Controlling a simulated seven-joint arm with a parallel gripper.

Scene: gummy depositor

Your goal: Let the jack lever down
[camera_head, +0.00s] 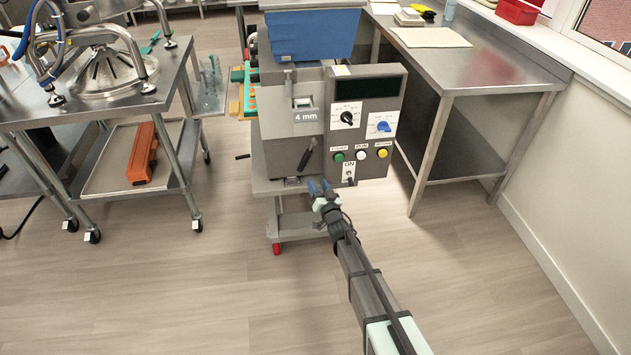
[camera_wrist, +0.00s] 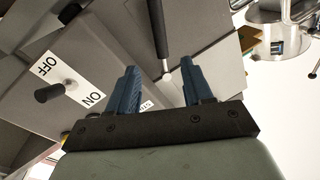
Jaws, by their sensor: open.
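The grey depositor (camera_head: 300,155) stands on a cart with a blue hopper on top. A black-gripped lever (camera_head: 307,156), which I take for the jack lever, slants across its lower front. In the wrist view the lever (camera_wrist: 158,30) runs upward from a small pale metal end, which shows between the blue fingertips. My gripper (camera_head: 318,188) is just below and right of the lever in the head view. My gripper (camera_wrist: 160,72) is open with nothing held between its fingers. Contact with the lever cannot be told.
The ON/OFF switch (camera_wrist: 54,91) is close left of the fingers in the wrist view. Dials and coloured buttons (camera_head: 361,154) are on the panel above. A steel table (camera_head: 470,72) stands right, a wheeled cart (camera_head: 110,105) left. The floor in front is clear.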

